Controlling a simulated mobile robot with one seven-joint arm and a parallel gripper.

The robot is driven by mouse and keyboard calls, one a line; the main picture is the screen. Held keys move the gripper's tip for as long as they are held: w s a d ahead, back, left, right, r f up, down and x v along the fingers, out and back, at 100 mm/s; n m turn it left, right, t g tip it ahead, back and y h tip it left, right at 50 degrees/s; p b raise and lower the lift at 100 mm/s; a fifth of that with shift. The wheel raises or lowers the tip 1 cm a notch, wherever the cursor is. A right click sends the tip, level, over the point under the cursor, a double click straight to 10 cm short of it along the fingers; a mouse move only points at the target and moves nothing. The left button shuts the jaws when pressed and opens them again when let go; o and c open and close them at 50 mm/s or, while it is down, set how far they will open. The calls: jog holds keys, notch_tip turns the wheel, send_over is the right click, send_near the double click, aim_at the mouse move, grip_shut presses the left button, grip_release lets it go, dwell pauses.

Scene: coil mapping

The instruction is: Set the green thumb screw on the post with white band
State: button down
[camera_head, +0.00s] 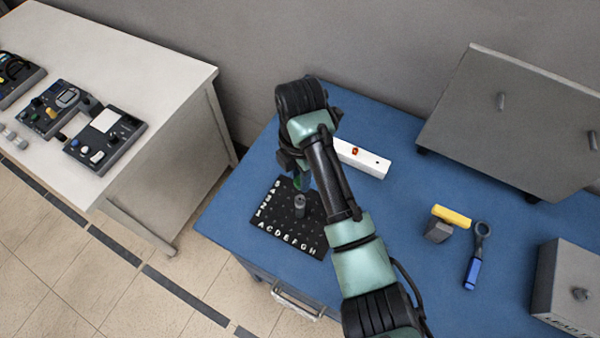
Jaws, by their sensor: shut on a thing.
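My gripper (300,182) points down over the black lettered board (275,235), partly hidden behind my own arm. It is shut on the green thumb screw (297,184), of which only a small green part shows between the fingers. A short grey cylindrical post (300,206) stands upright on the board just below and in front of the gripper. I cannot make out a white band on it at this size. The right part of the board is hidden by my arm, so other posts there cannot be told.
A white block (372,165) with a red-orange piece lies behind the board on the blue table (400,240). To the right are a yellow-handled tool (451,216), a blue-handled ring tool (472,272), a grey box (570,290) and a tilted grey panel (510,120). A white table with devices stands left.

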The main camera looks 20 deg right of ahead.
notch_tip(320, 180, down, 3)
jog(key=shift+f+b, duration=0.1)
jog(key=shift+b, duration=1.05)
jog(key=shift+r+p, duration=0.3)
jog(key=shift+f, duration=0.1)
jog(key=shift+f+b, duration=0.65)
jog(key=shift+f, duration=0.35)
jog(key=shift+f, duration=0.45)
